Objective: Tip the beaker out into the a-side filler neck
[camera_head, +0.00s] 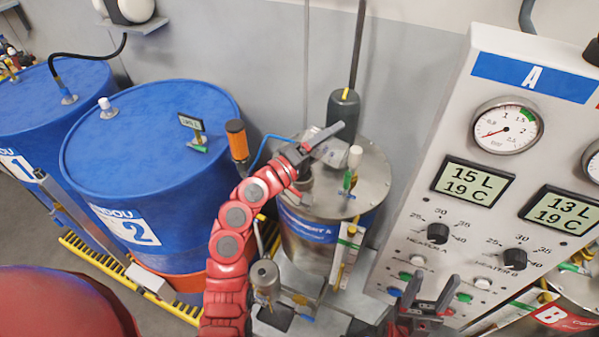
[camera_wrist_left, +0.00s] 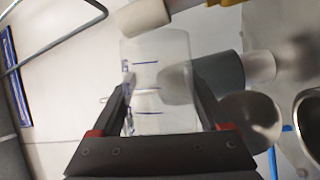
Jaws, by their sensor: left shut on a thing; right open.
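My left gripper (camera_head: 325,143) is over the lid of the A-side metal tank (camera_head: 365,172), which carries a blue label. In the left wrist view the gripper (camera_wrist_left: 165,105) is shut on a clear beaker (camera_wrist_left: 155,75) with blue measuring marks. I cannot tell its tilt or whether liquid is in it. In that view an open round metal neck (camera_wrist_left: 252,118) lies right of the beaker, apart from it in the picture; I cannot tell for sure that it is the filler neck. My right gripper (camera_head: 428,298) is open and empty in front of the panel.
The control panel (camera_head: 450,130) marked A stands right of the tank. Blue drums (camera_head: 150,140) stand at left. On the lid are a dark cylinder (camera_head: 343,115) and a white-capped valve (camera_head: 353,160). A second round metal opening (camera_wrist_left: 310,125) shows at the wrist view's right edge.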

